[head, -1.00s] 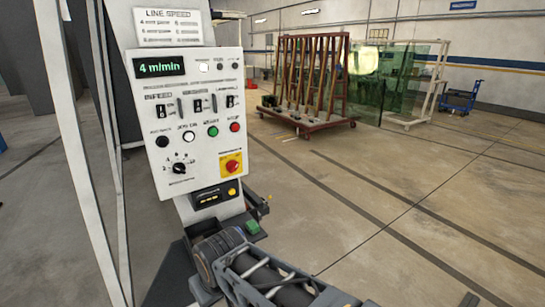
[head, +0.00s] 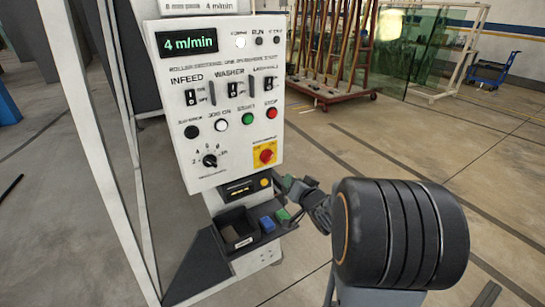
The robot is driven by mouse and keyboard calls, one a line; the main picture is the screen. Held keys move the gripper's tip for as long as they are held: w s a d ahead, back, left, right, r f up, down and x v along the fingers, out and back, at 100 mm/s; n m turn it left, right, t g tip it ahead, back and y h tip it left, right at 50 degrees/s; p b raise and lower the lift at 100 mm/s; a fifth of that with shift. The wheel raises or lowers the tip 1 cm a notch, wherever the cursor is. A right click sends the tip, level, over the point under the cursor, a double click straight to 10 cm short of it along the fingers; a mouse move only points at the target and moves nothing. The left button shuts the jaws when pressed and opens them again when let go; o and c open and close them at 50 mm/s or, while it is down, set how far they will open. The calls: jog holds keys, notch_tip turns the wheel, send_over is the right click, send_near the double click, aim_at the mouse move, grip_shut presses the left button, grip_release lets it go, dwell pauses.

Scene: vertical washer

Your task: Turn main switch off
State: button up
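The white control panel (head: 228,105) stands in the middle-left of the head view. A red rotary switch (head: 267,156) on a yellow plate (head: 257,147) sits at its lower right; its label is too small to read, and I take it as the main switch. My arm comes in from the right, and its large black joint fills the lower right. The end of my arm, with my gripper (head: 292,189), is small and dark, just right of and below the panel's lower right corner. It appears apart from the red switch. Its fingers are too unclear to tell open from shut.
The display (head: 187,42) reads 4 m/min. Three toggle switches, several push buttons and a black selector knob (head: 210,160) are on the panel. Below is a dark shelf with a bin (head: 237,235) and small blue and green items. A red-brown rack (head: 335,55) stands behind; open floor lies right.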

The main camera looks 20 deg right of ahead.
aim_at(271, 157)
jog(key=w+p, duration=0.1)
jog(key=w, duration=0.3)
jog(key=w+a+t+y+p, duration=0.1)
jog(key=w, duration=0.3)
jog(key=w+t+y+p, duration=0.1)
jog(key=w, duration=0.4)
jog(key=shift+a+r+m, duration=0.2)
jog(key=shift+r+m, duration=0.2)
jog(key=shift+c, duration=0.2)
grip_shut()
